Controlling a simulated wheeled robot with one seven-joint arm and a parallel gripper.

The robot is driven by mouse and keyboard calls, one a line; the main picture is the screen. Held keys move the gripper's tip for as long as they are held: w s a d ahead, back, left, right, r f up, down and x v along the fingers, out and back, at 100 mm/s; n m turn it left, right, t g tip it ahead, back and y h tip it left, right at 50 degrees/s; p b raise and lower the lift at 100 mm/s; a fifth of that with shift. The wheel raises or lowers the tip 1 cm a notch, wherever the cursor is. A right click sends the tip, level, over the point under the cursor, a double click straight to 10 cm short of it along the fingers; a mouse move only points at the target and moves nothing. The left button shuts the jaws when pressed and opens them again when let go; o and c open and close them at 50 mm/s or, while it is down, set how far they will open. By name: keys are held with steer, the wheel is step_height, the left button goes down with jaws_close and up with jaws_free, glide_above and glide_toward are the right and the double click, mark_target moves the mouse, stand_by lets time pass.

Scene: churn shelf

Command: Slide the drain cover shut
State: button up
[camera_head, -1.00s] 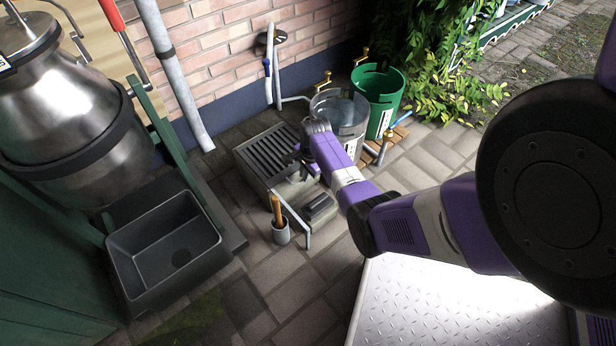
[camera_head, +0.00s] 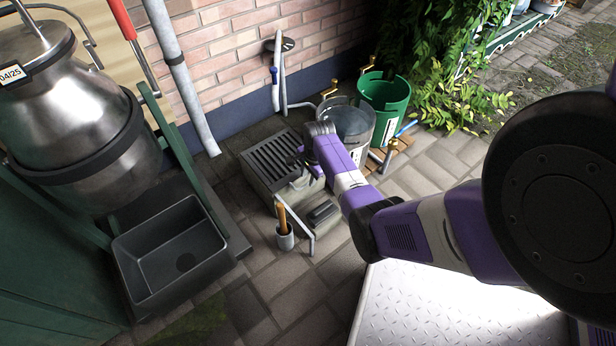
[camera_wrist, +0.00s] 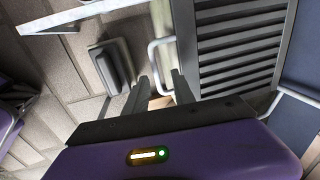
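The drain cover (camera_head: 272,158) is a dark slatted grate on a low grey stone box beside the wall. It also shows at the upper right of the wrist view (camera_wrist: 240,48), with a pale loop handle (camera_wrist: 153,62) at its left edge. My gripper (camera_wrist: 160,84) is open, with its two fingers apart and pointing at the handle. The near part of the handle lies between or just beyond the fingertips; I cannot tell whether they touch it. In the head view my gripper (camera_head: 298,163) is at the cover's right edge, partly hidden by my wrist.
A clear bucket (camera_head: 352,125) and a green bucket (camera_head: 385,97) stand just behind my wrist. A grey cup with a wooden handle (camera_head: 284,236) and a dark block (camera_head: 322,212) are near the box's front. A black sink (camera_head: 170,255) stands left.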

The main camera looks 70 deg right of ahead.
steer(key=r+p, duration=0.1)
steer(key=r, duration=0.1)
steer(key=r+p, duration=0.1)
steer(key=r, duration=0.1)
steer(key=s+r+p, duration=0.1)
steer(key=shift+a+r, duration=0.3)
steer(key=shift+r, duration=0.1)
steer(key=shift+w, duration=0.1)
